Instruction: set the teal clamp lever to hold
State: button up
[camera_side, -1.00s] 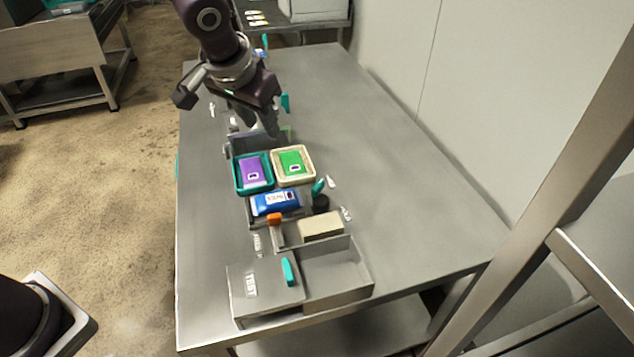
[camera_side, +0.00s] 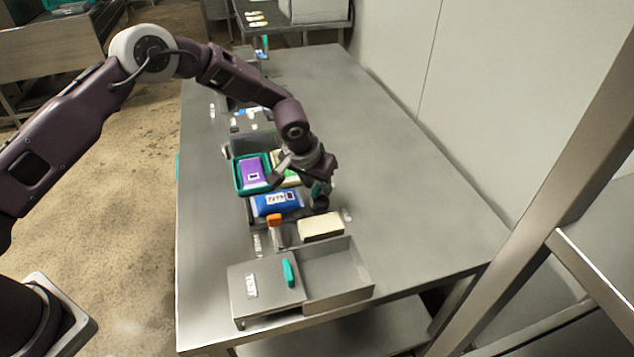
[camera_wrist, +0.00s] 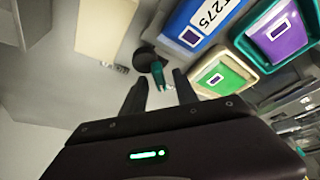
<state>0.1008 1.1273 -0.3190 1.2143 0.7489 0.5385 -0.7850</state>
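The teal clamp lever (camera_side: 317,189) stands on a round black base on the table, to the right of the blue pouch (camera_side: 275,202). In the wrist view the teal lever (camera_wrist: 158,72) shows beside its black base (camera_wrist: 146,57). My gripper (camera_wrist: 161,77) is open, its two dark fingers apart. The lever lies between or just beyond the fingertips; I cannot tell whether they touch it. In the side view my gripper (camera_side: 312,186) hangs over the lever and partly hides it.
A teal tray (camera_side: 237,180) with a purple pouch and a cream tray with a green pouch (camera_wrist: 222,76) stand close by. A beige block (camera_side: 321,228), an orange-topped item (camera_side: 274,220) and a grey box with a teal handle (camera_side: 289,272) are nearer. The table's right side is clear.

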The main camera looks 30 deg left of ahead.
grip_shut()
jog(key=shift+m, duration=0.3)
jog(key=m+h, duration=0.1)
jog(key=m, duration=0.2)
jog(key=shift+a+m+h, duration=0.15)
jog(key=shift+m+h, duration=0.25)
jog(key=m+g+h, duration=0.1)
jog(key=m, duration=0.3)
jog(key=shift+w+a, duration=0.1)
jog(key=m, duration=0.2)
jog(key=m+g+h, duration=0.1)
jog(key=m, duration=0.1)
jog(key=shift+w+m+g, duration=0.1)
jog(key=shift+m+g, duration=0.2)
jog(key=shift+m, duration=0.1)
jog(key=shift+w+m+g+h, duration=0.15)
jog(key=shift+m+g, duration=0.3)
jog(key=shift+m, duration=0.7)
jog(key=shift+s+m+g+h, duration=0.15)
jog(key=shift+m+g, duration=0.3)
jog(key=shift+m, duration=0.7)
jog(key=shift+w, duration=0.1)
grip_release()
